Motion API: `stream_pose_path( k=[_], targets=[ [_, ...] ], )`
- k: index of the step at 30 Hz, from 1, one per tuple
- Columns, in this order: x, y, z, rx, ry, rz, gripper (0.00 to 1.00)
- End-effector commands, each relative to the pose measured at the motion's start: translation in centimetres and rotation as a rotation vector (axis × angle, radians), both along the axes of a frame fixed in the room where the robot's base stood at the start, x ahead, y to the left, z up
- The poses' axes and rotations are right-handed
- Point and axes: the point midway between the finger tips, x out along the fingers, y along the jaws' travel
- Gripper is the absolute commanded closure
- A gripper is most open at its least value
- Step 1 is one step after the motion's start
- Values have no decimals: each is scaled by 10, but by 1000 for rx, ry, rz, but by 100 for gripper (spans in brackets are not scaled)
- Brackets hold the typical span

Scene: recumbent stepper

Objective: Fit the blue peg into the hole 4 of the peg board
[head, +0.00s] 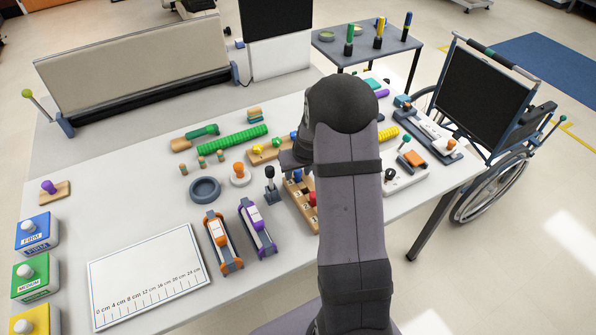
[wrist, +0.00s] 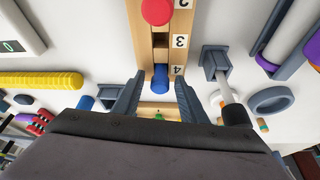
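The wooden peg board (head: 303,203) lies on the table, partly hidden behind my arm in the head view. In the wrist view the board (wrist: 145,35) shows labels 2, 3 and 4. The blue peg (wrist: 160,80) stands at hole 4, beside its label; I cannot tell how deep it sits. My gripper (wrist: 160,76) is open, one finger on each side of the blue peg, with gaps showing between.
A red peg (wrist: 157,11) stands in the board, and the hole by label 3 looks empty. A grey stand with a black-topped lever (wrist: 214,62) is close right of the fingers. A yellow ribbed roll (wrist: 40,81) lies left. A grey ring (head: 205,189) lies farther left in the head view.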

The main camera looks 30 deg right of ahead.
Motion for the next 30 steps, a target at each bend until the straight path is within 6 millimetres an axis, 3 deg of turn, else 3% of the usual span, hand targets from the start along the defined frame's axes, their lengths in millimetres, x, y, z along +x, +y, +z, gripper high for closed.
stream_pose_path(
  k=[11,30],
  targets=[
    [-3,0,12,0,-2,0,61],
    [-39,6,99,0,-2,0,61]
  ],
)
